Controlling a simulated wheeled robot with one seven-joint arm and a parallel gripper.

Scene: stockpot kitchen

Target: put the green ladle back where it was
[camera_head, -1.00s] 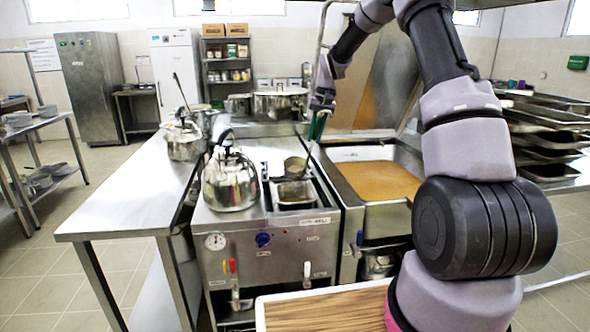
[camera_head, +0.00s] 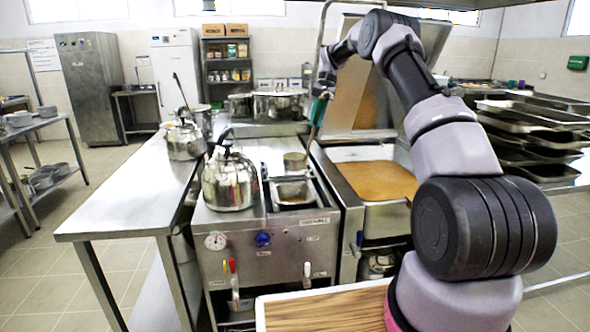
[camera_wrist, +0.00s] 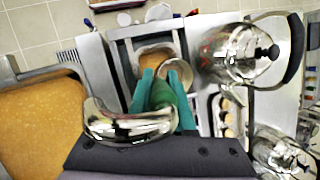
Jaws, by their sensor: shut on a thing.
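My gripper (camera_head: 323,90) is above the back of the steel cooking unit, between the burner section and the large tan-filled pan. It is shut on the green ladle (camera_head: 318,111), whose green handle shows just below the jaws and whose thin shaft slants down. In the wrist view the green handle (camera_wrist: 165,96) sits between the teal fingers of my gripper (camera_wrist: 162,84). A shiny curved metal piece (camera_wrist: 130,126) lies close to the camera beside the handle; I cannot tell whether it is the ladle's bowl. The ladle's lower end is unclear in the head view.
A square metal insert (camera_head: 292,191) and a round tin (camera_head: 295,161) are set in the unit. A kettle (camera_head: 230,181) stands to their left. The large pan (camera_head: 378,181) is to their right, with a raised lid behind. Several pots stand at the back.

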